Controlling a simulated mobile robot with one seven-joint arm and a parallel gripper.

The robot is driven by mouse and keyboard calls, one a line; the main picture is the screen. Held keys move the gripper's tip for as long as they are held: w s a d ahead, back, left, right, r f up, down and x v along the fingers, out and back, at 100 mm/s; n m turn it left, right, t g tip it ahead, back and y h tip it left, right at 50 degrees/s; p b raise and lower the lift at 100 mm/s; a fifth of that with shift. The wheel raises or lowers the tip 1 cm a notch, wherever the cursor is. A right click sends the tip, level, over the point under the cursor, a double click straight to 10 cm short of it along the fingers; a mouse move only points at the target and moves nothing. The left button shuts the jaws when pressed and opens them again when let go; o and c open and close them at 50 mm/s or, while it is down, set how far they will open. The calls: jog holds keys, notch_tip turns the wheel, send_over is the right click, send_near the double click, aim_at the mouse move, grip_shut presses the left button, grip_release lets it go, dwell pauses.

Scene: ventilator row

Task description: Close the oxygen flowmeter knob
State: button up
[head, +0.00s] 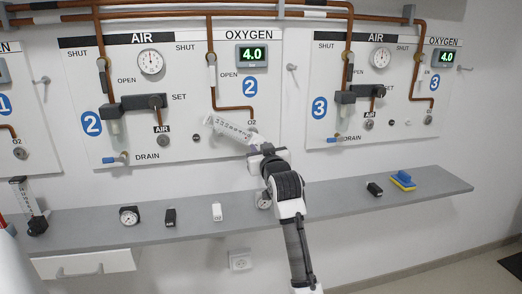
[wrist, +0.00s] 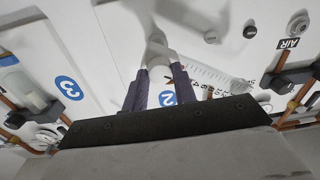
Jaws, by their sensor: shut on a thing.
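The oxygen flowmeter (head: 228,127), a clear graduated tube, is tilted in front of panel 2, its lower right end at my gripper (head: 259,147). The tube also shows right of my fingers in the wrist view (wrist: 213,78). The panel's O2 outlet (head: 252,127) is just above my gripper.
A grey shelf (head: 330,197) runs below the panels. It carries gauges, small blocks, a blue and yellow sponge (head: 403,181) and another flowmeter (head: 31,206) at the left. Panel 2's drain lever (head: 116,160) and copper pipes stick out. The oxygen display (head: 251,56) reads 4.0.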

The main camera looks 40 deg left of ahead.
jog(key=o, duration=1)
jog(key=shift+d, duration=0.1)
jog(key=b+v, duration=0.2)
jog(key=v, duration=1.1)
jog(key=shift+s+d+b, duration=0.25)
jog(key=shift+b, duration=0.1)
